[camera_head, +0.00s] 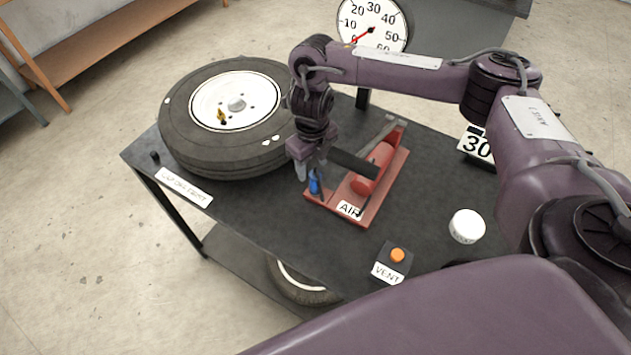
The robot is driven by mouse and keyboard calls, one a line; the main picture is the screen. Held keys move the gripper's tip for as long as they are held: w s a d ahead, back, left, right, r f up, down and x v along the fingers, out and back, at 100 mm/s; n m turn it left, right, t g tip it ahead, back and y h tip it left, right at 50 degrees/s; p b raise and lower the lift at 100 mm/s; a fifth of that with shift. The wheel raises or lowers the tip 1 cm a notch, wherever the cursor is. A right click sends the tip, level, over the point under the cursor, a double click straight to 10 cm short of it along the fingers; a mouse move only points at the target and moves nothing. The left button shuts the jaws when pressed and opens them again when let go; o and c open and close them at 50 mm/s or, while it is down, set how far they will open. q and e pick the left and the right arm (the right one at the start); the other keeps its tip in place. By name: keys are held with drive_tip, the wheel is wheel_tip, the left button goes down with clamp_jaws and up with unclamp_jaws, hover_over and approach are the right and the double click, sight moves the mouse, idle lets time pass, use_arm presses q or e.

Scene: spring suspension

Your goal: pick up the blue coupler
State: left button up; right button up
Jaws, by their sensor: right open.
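The blue coupler (314,184) is small and sits at the left front corner of the red air pump (370,183), beside the AIR label. My right gripper (309,172) points down right over the coupler, with its fingertips close around or beside it. The jaws are open. I cannot tell whether the fingers touch the coupler. The gripper body hides the space just above the coupler. My left gripper is not in view.
A tyre on a white wheel (188,137) lies on the dark table (270,228) left of the gripper. A gauge (372,27) stands behind.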

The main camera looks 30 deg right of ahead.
sight(315, 171)
drive_tip(key=shift+d+f+b, duration=0.2)
drive_tip(key=shift+f+b, duration=0.05)
drive_tip(key=shift+f, duration=1.1)
drive_tip(key=shift+d+f+b, duration=0.15)
drive_tip(key=shift+f+b, duration=0.05)
drive_tip(key=shift+f, duration=1.1)
clamp_jaws()
